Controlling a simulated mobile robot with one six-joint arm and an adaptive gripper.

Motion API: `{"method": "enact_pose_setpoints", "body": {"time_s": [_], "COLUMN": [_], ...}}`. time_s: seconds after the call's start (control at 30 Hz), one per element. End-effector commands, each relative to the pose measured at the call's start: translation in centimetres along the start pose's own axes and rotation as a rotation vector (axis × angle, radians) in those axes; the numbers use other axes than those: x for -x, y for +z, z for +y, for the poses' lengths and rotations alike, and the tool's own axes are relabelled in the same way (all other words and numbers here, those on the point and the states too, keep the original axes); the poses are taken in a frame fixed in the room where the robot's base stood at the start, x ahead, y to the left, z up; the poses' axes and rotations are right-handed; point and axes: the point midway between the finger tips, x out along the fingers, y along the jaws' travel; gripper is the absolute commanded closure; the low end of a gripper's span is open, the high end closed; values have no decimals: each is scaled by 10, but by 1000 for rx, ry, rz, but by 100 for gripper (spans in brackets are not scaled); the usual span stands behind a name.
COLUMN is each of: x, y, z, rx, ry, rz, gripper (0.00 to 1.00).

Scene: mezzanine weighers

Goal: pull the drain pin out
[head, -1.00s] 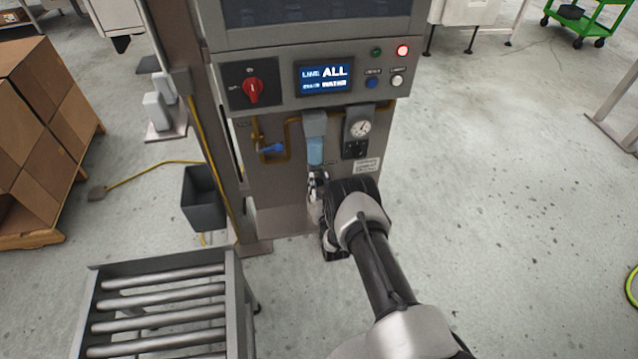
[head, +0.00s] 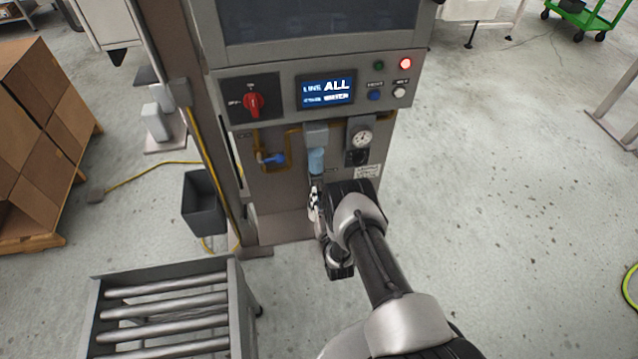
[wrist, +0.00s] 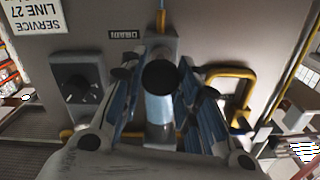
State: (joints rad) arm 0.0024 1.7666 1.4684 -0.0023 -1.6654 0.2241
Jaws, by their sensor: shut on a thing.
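The drain pin shows in the wrist view as a dark round knob (wrist: 160,77) at the end of the pale blue filter bowl (wrist: 159,108). The same bowl (head: 316,161) hangs under a grey block on the front of the machine in the head view. My gripper (wrist: 160,84) has its fingers on both sides of the knob and is shut on it. In the head view my gripper (head: 315,196) is just below the bowl and hides the pin. I cannot tell how far the pin sits in the bowl. A small "DRAIN" label (wrist: 125,34) is beside it.
A pressure gauge (head: 361,139) is right of the bowl, and a blue-handled valve (head: 271,159) on yellow pipe is left. A red rotary switch (head: 253,103) and lit screen (head: 326,92) are above. A roller table (head: 236,290) stands front left.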

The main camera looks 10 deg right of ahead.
Motion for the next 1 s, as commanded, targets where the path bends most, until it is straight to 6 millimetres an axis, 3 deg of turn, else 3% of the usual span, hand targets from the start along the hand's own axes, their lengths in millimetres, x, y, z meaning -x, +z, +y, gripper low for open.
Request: {"method": "enact_pose_setpoints", "body": {"time_s": [0.3,0.33,0.6,1.0], "x": [5,5,4,8], "y": [3,4,2,2], "z": [1,1,0,0], "rx": [0,0,0,0], "ry": [1,1,0,1], "rz": [-6,-7,-3,-4], "gripper": [100,68,50,49]}}
